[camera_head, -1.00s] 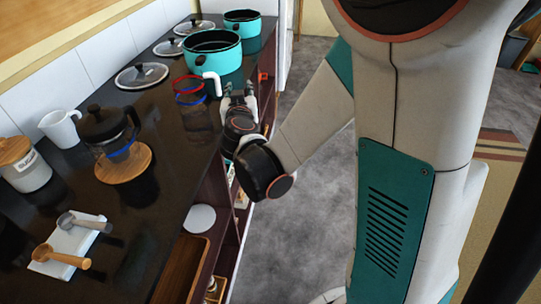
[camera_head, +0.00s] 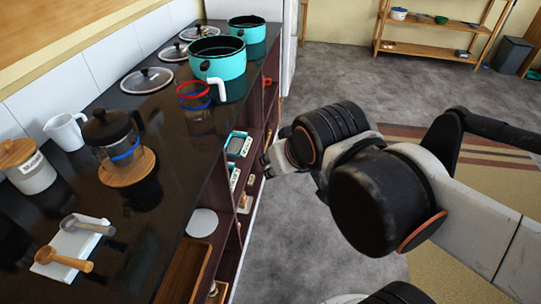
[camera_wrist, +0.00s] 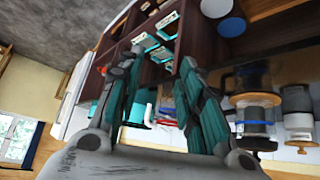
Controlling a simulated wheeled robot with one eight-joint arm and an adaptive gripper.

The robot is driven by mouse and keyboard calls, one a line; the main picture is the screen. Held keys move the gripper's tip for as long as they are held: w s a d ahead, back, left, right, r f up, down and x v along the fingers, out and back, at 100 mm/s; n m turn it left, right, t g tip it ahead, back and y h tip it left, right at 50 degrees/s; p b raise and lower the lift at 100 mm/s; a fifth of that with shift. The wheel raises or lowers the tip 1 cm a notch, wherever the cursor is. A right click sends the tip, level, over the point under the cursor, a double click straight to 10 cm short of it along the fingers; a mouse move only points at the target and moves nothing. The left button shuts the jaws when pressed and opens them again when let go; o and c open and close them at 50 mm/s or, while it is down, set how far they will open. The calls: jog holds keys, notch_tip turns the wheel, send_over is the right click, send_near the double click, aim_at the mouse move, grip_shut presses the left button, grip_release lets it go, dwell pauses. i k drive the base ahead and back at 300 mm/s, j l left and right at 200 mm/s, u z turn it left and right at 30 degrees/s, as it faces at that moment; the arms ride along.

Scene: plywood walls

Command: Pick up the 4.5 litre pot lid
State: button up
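Three glass pot lids with dark knobs lie in a row along the tiled wall on the dark counter in the head view: a near lid (camera_head: 147,80), a middle lid (camera_head: 173,52) and a far lid (camera_head: 200,33). I cannot tell which is the 4.5 litre one. A larger teal pot (camera_head: 218,62) and a smaller teal pot (camera_head: 247,29) stand beside them, both without lids. My gripper (camera_head: 268,165) is off the counter's right edge, beside the shelves and well away from the lids. In the wrist view my gripper (camera_wrist: 161,62) has its fingers apart with nothing between them.
A glass with red and blue rings (camera_head: 194,97) stands before the larger pot. A coffee press (camera_head: 113,132) on a wooden board, a white pitcher (camera_head: 66,131) and a canister (camera_head: 27,165) stand nearer. Open shelves (camera_head: 250,150) lie below the counter; open floor is to the right.

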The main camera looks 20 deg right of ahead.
aim_at(198, 32)
jog(key=i+l+u, duration=0.1)
jog(key=l+u, duration=1)
jog(key=l, duration=0.6)
jog(key=k+l, duration=0.1)
jog(key=l, duration=0.55)
jog(key=k+l+u, duration=0.15)
jog(key=l, duration=1.2)
jog(key=i+l+u, duration=0.1)
jog(key=l, duration=0.3)
jog(key=i+l+u, duration=0.15)
jog(key=i+l, duration=0.3)
jog(key=i+l+u, duration=0.15)
jog(key=i+l, duration=0.3)
jog(key=i+l+u, duration=0.15)
jog(key=i+l, duration=0.25)
jog(key=l, duration=0.25)
